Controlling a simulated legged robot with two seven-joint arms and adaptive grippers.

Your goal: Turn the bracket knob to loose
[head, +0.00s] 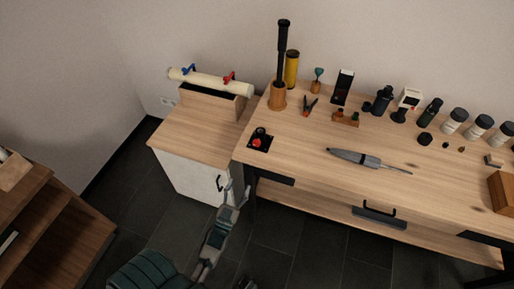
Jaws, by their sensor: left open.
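A small red knob (257,142) shows with black parts on a black plate (264,149) at the near left corner of the wooden workbench (300,160). It may be the bracket knob; its setting and any markings are too small to read. My left gripper (236,194) is open and empty. In the picture it is below the knob, in front of the gap between the bench and the white cabinet, apart from the knob. My right gripper is not clearly seen.
A cabinet (195,135) at left carries a cream pipe (205,82) with blue and red handles. A grey pointed tool (355,158), pliers (309,106), a wooden holder (277,97) and several bottles stand or lie on the bench. The bench front between the plate and grey tool is clear.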

